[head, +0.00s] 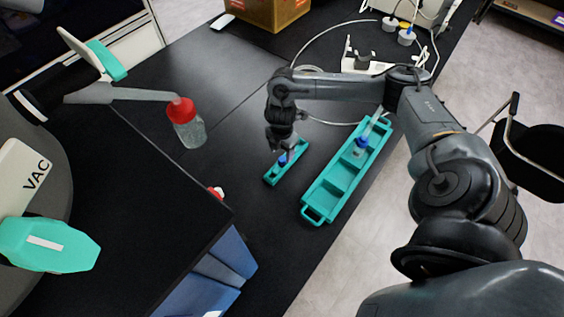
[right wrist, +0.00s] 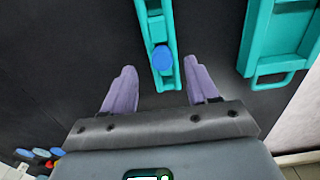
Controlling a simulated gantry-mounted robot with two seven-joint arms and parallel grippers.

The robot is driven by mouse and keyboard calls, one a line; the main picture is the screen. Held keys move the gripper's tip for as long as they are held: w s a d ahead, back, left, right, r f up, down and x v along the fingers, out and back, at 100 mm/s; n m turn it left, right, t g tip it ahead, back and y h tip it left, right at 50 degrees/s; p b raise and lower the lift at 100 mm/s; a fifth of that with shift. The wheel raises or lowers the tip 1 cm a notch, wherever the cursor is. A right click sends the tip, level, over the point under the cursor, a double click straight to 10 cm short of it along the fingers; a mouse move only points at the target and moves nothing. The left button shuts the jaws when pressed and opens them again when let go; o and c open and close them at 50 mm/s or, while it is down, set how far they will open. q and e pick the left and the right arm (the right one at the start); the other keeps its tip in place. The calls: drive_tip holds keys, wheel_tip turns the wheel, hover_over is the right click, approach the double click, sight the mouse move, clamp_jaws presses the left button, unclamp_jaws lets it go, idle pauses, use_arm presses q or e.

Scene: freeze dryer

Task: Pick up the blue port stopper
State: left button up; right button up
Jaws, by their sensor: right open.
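The blue port stopper (head: 283,160) sits in a small narrow teal holder (head: 271,180) on the black table in the head view. In the right wrist view the stopper (right wrist: 162,58) shows as a round blue top in the holder (right wrist: 147,12). My right gripper (head: 282,150) is above the holder, pointing down. In the right wrist view its two purple fingers (right wrist: 156,88) are spread, one on each side of the holder's near end, with nothing between them held. The stopper lies slightly beyond the fingertips in that view. My left gripper is not in view.
A larger teal tray (head: 319,190) with compartments lies right of the holder, with a blue-capped item (head: 361,143) in it. A red-capped bottle (head: 187,125) is to the left. A small red-and-white item (head: 217,192) lies near the black cabinet's edge. A white stand (head: 365,65) is behind.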

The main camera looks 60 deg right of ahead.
sight(282, 159)
drive_tip(key=f, duration=0.2)
drive_tip(key=shift+s+a+f, duration=0.15)
drive_tip(key=shift+a+f, duration=0.05)
drive_tip(key=shift+f, duration=0.7)
clamp_jaws()
